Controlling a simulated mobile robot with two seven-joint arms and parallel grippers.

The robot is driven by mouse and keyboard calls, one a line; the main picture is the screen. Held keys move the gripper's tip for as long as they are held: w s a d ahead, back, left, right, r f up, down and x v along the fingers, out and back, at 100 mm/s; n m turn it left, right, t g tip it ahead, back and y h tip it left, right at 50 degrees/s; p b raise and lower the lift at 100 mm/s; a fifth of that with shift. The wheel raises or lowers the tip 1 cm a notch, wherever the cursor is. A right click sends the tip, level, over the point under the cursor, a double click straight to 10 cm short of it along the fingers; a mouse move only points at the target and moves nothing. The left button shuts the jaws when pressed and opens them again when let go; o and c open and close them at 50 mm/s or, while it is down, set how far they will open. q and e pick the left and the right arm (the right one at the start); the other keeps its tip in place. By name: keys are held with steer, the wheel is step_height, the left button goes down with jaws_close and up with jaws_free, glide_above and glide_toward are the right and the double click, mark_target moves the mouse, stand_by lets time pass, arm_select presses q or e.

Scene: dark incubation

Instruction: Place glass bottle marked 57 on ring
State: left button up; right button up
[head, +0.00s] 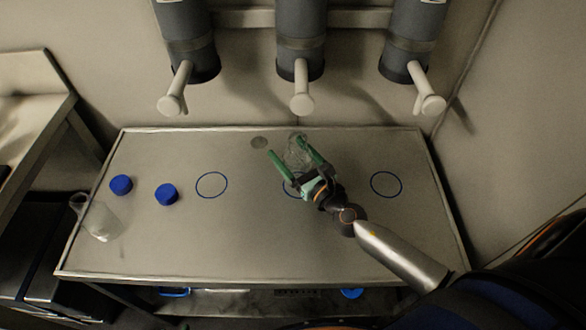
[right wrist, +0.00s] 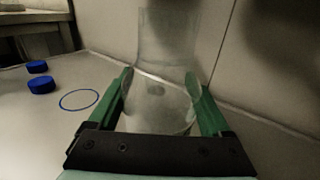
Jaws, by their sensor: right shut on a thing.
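A clear glass bottle (head: 297,153) is between the green fingers of my right gripper (head: 287,148), over the back middle of the table. In the right wrist view the bottle (right wrist: 160,100) stands upright between the fingers, which are shut on it. No number can be read on it, and I cannot tell whether its base touches the table. The middle blue ring (head: 288,190) is partly hidden under the gripper. A left ring (head: 211,186) and a right ring (head: 386,183) are empty. My left gripper is not in view.
Another glass vessel (head: 97,218) is at the table's left edge, near two blue caps (head: 121,184) (head: 166,194). A small grey disc (head: 258,143) is at the back. Several grey cylinders with pale handles (head: 302,102) hang over the back edge. The table front is clear.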

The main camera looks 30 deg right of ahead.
steer(key=f+b, duration=0.2)
steer(key=f, duration=0.1)
steer(key=w+d+f+b, duration=0.1)
steer(key=f, duration=0.1)
steer(key=shift+w+d+b, duration=0.1)
steer(key=shift+b, duration=0.2)
steer(key=shift+r, duration=0.1)
steer(key=shift+f, duration=0.2)
steer(key=o, duration=1.5)
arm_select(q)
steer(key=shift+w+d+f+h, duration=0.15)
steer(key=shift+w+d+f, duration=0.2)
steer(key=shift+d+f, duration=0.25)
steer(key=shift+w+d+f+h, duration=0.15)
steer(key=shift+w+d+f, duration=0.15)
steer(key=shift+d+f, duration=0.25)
